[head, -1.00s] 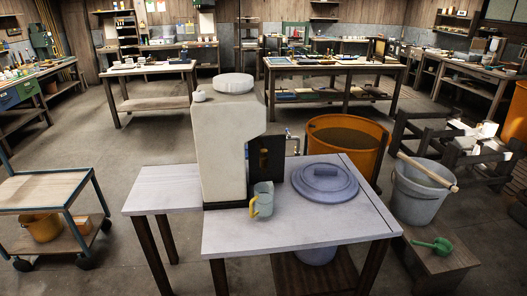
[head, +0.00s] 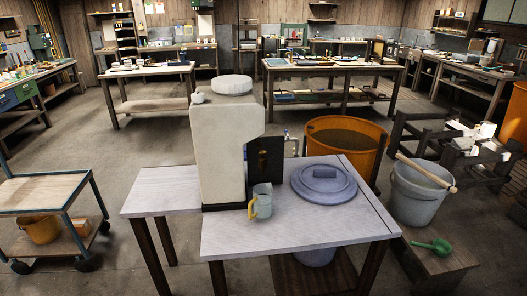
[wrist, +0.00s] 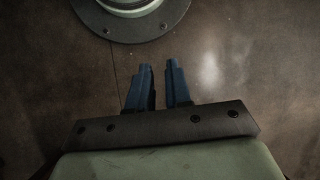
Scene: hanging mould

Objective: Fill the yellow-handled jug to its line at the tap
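The pale grey-green jug (head: 263,201) stands upright on the grey table (head: 300,230), with its yellow handle (head: 252,209) to the left. It stands in front of a tall cream dispenser (head: 222,150) with a dark panel (head: 264,160) at its right side. A small brassy fitting shows on the panel; I cannot tell clearly whether it is the tap. The jug's line and any contents cannot be made out. My gripper (wrist: 158,66) shows only in the wrist view, its two blue fingers apart with bare brown surface between them. The jug is not in that view.
A round grey-blue lid (head: 323,182) lies on the table right of the jug. An orange tub (head: 350,160) stands behind the table. A grey bucket (head: 418,195) with a wooden stick and a green scoop (head: 432,246) are on a low bench at right. The table's front is clear.

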